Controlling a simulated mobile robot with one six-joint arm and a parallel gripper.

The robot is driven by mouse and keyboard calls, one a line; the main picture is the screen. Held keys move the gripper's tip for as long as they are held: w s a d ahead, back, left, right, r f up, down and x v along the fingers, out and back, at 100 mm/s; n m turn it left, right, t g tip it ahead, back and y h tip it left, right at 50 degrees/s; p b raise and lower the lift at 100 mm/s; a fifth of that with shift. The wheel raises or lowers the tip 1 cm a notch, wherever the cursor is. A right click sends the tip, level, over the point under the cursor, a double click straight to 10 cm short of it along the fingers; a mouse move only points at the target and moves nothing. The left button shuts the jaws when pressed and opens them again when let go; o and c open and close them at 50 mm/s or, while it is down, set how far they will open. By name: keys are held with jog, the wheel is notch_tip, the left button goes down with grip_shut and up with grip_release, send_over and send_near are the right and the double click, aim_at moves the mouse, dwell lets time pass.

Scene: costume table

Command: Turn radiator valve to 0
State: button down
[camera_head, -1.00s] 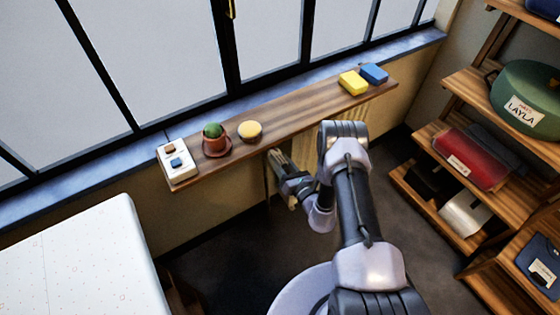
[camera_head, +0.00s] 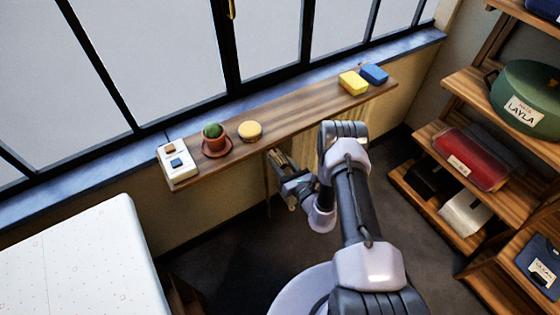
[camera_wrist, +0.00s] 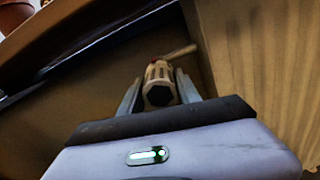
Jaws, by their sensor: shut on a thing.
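The radiator valve (camera_wrist: 159,87) is a cream, ribbed knob with a dark hexagonal end face and a small red mark near its far end. It sits between the two grey fingers of my gripper (camera_wrist: 159,80) in the wrist view, and the fingers are shut on it. No number on the valve can be read. In the head view my gripper (camera_head: 274,158) is under the front edge of the wooden shelf, left of the radiator (camera_head: 343,128). The valve cannot be made out clearly there. The radiator's cream ribs (camera_wrist: 270,50) fill the right of the wrist view.
The wooden shelf (camera_head: 305,112) overhangs the gripper. A shelving rack (camera_head: 440,130) stands right; a white surface (camera_head: 80,260) lies left.

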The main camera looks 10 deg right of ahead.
jog(key=c, duration=0.9)
grip_release()
jog(key=shift+w, duration=0.1)
jog(key=shift+o, duration=0.2)
jog(key=p+v, duration=0.5)
jog(key=v, duration=1.2)
jog(key=shift+s+p, duration=0.25)
jog(key=shift+p, duration=0.05)
